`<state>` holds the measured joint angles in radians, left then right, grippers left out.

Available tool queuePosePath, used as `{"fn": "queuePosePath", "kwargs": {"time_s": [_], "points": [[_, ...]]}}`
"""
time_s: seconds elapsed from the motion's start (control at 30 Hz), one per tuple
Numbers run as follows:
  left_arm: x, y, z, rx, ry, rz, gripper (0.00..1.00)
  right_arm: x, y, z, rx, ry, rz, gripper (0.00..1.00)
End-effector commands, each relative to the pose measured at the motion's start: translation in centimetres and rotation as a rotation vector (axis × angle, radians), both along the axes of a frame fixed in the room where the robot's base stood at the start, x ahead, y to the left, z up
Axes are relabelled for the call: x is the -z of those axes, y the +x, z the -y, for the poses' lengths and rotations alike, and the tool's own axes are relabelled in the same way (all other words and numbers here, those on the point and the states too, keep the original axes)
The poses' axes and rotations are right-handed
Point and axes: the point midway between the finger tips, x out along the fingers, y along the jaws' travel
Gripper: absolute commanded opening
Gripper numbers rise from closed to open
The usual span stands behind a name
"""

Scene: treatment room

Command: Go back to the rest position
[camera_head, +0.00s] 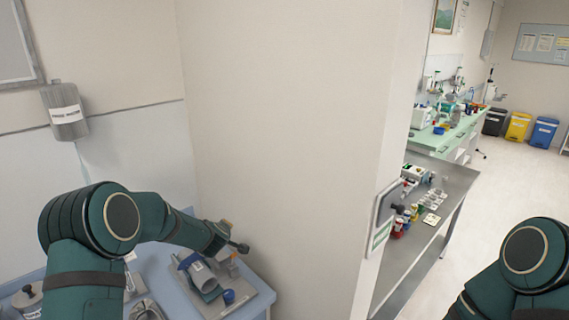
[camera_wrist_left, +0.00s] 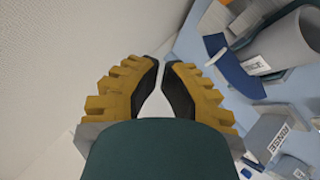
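My left arm comes in from the left in the head view, and its gripper (camera_head: 236,238) is above the blue-topped table beside the wall corner. In the left wrist view the left gripper (camera_wrist_left: 162,64) shows yellow ribbed fingers with dark pads, close together at the tips. Nothing shows between them; how far they are apart is unclear. The cup also shows in the left wrist view (camera_wrist_left: 286,40). Only part of my right arm shows; its gripper is out of view.
The wall corner (camera_head: 295,150) stands close to the right of my left arm. A box labelled RINSE (camera_wrist_left: 275,138) is on the table. A steel bench (camera_head: 440,205) with bottles and trays stands beyond the wall. Open floor (camera_head: 492,200) lies right of the bench.

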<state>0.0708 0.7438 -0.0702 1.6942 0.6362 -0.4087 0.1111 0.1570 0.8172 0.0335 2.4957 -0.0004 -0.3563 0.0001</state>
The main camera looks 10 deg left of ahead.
Motion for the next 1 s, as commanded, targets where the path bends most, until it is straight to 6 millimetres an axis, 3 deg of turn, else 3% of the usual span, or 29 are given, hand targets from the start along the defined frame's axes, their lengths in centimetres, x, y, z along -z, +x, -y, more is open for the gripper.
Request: {"fn": "queuePosePath", "kwargs": {"time_s": [0.17,0.27,0.5,0.7,0.8,0.9,1.0], "points": [[8.3,-4.8,3.5,0.147,0.04,-0.141,0.0,2.6,-0.1,-0.1,-0.001,-0.002,-0.003,0.47],[13.4,-9.0,6.0,0.267,0.065,-0.236,0.0,4.2,-0.2,-0.2,-0.002,-0.003,-0.005,0.47],[23.3,-21.1,11.8,0.584,0.089,-0.448,0.0,7.9,-0.3,-0.3,-0.004,-0.007,-0.012,0.47],[27.9,-31.1,15.6,0.837,0.072,-0.578,0.0,10.4,-0.5,-0.4,-0.005,-0.011,-0.016,0.47],[28.8,-34.6,16.7,0.921,0.059,-0.616,0.0,11.1,-0.5,-0.4,-0.005,-0.012,-0.016,0.47],[29.1,-36.5,17.2,0.97,0.051,-0.635,0.0,11.4,-0.5,-0.4,-0.006,-0.012,-0.017,0.47],[29.1,-37.2,17.4,0.988,0.048,-0.64,0.0,11.5,-0.5,-0.4,-0.006,-0.012,-0.017,0.47]]}}
